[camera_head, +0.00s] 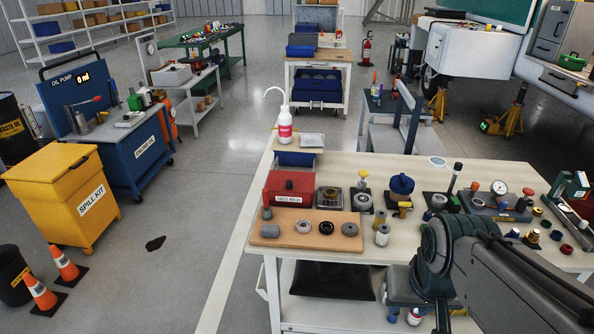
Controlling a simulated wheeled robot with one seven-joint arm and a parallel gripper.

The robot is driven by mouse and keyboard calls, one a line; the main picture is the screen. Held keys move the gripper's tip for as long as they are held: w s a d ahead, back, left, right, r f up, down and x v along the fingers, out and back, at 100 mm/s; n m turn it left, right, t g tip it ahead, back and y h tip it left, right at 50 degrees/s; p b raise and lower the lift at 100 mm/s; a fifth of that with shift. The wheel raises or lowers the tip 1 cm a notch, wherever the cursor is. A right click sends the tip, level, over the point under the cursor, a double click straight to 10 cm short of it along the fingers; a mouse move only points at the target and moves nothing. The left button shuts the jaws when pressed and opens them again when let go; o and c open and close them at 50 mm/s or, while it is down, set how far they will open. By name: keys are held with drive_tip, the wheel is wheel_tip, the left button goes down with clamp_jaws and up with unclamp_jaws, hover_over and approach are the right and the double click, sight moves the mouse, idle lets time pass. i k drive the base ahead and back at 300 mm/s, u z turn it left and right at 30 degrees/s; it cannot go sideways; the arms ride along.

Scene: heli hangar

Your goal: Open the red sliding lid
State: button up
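A red box (292,188) with a white label on its front sits near the left end of the cream-topped workbench. Its top face is red and looks closed. I cannot make out at this size where a sliding lid meets the body. My dark grey arm comes in from the lower right, in front of the bench's right part, and bends downward. Nothing of my arm touches the red box.
A wooden board (270,236) with several round parts lies before the red box. A metal square fixture (329,198) stands close at its right. A white bottle (285,124) and blue bin (296,158) are behind. Many small parts crowd the bench's right. Floor left of the bench is open.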

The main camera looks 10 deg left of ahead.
sight(291, 178)
drive_tip(key=u, duration=0.55)
drive_tip(key=i, duration=1.2)
drive_tip(key=z, duration=0.5)
